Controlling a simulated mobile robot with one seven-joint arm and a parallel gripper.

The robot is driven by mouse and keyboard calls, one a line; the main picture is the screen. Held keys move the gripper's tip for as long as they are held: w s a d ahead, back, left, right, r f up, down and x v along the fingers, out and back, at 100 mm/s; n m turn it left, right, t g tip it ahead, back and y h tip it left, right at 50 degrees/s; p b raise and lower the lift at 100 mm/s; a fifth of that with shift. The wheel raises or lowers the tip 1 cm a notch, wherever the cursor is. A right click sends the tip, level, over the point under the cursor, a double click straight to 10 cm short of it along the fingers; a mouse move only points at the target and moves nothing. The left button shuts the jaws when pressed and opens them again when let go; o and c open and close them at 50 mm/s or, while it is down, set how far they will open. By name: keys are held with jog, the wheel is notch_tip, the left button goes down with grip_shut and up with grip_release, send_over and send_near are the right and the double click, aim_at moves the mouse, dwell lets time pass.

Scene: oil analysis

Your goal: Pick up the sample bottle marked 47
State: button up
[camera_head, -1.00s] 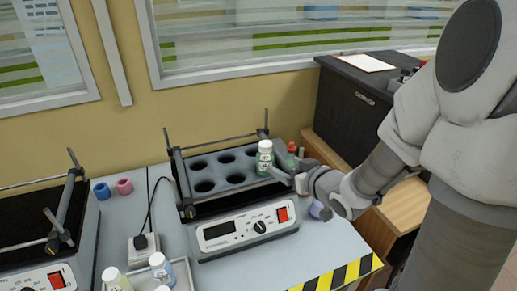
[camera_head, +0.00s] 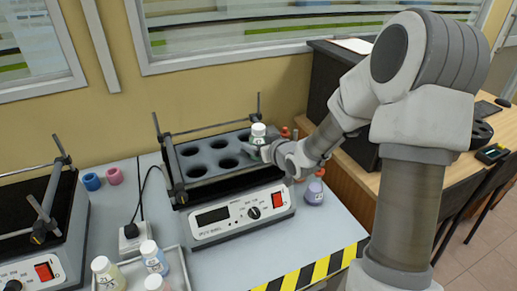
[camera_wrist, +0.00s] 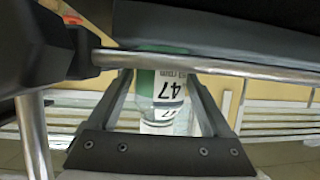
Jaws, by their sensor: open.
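The sample bottle marked 47 (camera_wrist: 168,88) has a white label with black digits and green on it. In the head view the bottle (camera_head: 258,134) has a white cap and stands at the right end of the shaker's rack (camera_head: 205,183). My gripper (camera_head: 268,153) reaches it from the right. In the wrist view the fingers of my gripper (camera_wrist: 163,100) lie on both sides of the bottle, apart from each other. I cannot tell whether they touch it. The bottle's lower part is hidden in the head view.
Metal bars of the shaker frame (camera_wrist: 215,66) cross close by the fingers. A purple bottle (camera_head: 314,193) stands right of the shaker. A tray (camera_head: 183,270) with several bottles is in front. A second shaker (camera_head: 70,230) stands at left.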

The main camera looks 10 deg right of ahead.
jog(key=c, duration=1.3)
grip_shut()
jog(key=shift+r, duration=0.15)
